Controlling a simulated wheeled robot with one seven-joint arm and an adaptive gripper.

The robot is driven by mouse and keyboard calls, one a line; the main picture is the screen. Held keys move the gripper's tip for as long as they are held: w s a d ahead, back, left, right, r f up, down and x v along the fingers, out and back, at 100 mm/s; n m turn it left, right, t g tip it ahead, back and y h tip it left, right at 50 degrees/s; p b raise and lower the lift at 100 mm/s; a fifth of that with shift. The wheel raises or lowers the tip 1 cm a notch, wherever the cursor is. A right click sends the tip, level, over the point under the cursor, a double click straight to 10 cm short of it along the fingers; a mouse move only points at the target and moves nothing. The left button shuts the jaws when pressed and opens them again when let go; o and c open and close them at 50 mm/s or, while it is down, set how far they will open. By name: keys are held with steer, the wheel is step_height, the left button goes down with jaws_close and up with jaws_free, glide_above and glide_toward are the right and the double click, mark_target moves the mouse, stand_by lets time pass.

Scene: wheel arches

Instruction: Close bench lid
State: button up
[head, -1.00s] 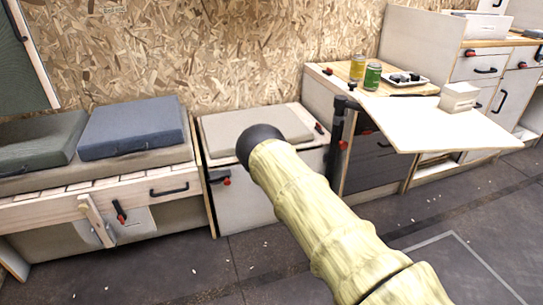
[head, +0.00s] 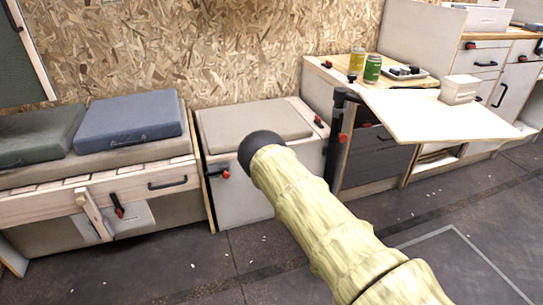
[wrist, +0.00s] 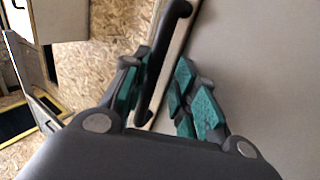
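In the head view a low white bench box (head: 240,195) with a grey padded lid (head: 228,122) stands in the middle; this lid looks down. To its left is a slatted wooden bench (head: 140,190) carrying a blue cushion (head: 127,122) and a green one (head: 38,138). I cannot tell which lid is meant. My gripper (wrist: 157,68) is hidden in the head view. In the wrist view its teal-padded fingers are apart, with a black bar handle (wrist: 163,55) between them, closer to the left finger. The handle lies along a pale-edged grey panel (wrist: 265,70). Contact is unclear.
A dark green wood-edged panel (head: 22,55) stands at the upper left against the chipboard wall. A fold-out white tabletop (head: 430,120) with a small white box (head: 459,90) juts out at the right. The grey floor (head: 255,265) in front is mostly clear.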

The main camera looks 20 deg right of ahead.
steer(key=shift+d, duration=0.1)
steer(key=v, duration=1.2)
steer(key=shift+s, duration=0.1)
stand_by(0.4)
